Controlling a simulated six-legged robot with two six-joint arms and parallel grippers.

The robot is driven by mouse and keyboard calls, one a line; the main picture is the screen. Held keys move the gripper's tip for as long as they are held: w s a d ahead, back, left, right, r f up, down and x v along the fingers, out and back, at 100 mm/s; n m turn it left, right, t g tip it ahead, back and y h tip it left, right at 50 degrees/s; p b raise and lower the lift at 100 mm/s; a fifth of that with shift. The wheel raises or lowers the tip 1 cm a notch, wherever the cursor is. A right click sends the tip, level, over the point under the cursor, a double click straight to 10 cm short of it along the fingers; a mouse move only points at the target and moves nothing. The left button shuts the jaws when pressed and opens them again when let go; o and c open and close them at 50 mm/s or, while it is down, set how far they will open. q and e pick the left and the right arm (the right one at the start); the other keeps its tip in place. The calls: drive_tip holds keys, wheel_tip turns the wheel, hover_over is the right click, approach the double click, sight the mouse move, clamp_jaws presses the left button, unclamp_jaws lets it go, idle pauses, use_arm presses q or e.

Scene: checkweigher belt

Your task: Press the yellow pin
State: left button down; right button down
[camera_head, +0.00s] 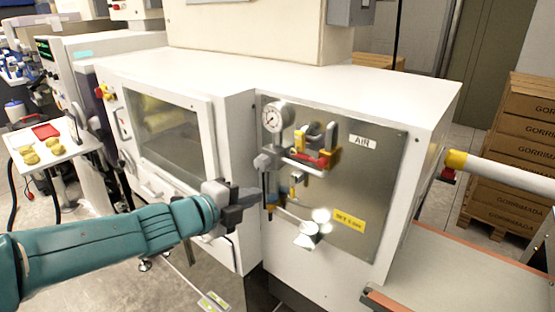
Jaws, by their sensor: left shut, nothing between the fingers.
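A grey metal panel (375,190) on the white machine carries air fittings. A small yellow-orange part (293,191) hangs below the fittings, and another small yellow part (271,199) is just left of it. A yellow upright piece (301,138) stands above, next to a red lever (318,158). I cannot tell for sure which of these is the yellow pin. My left gripper (254,196) reaches in from the left, shut and empty. Its tips are close to the left yellow part; whether they touch it is unclear. My right gripper is out of view.
A round gauge (278,115) sits above the fittings. A yellow label (348,220) and an AIR label (362,142) are on the panel. A windowed door (168,135) is to the left. A belt (470,275) runs off at lower right.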

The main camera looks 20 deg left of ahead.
use_arm(q)
drive_tip(key=t, duration=0.1)
approach(292, 154)
drive_tip(key=x, duration=0.5)
drive_tip(key=shift+w+d, duration=0.1)
drive_tip(key=shift+w, duration=0.05)
drive_tip(key=shift+w+f+p, duration=0.2)
drive_tip(key=shift+w+p, duration=0.15)
drive_tip(key=shift+w, duration=0.25)
drive_tip(key=shift+d, duration=0.1)
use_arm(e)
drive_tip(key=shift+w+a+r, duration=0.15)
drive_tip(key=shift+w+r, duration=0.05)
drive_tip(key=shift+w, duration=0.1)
use_arm(q)
drive_tip(key=shift+s+r, duration=0.1)
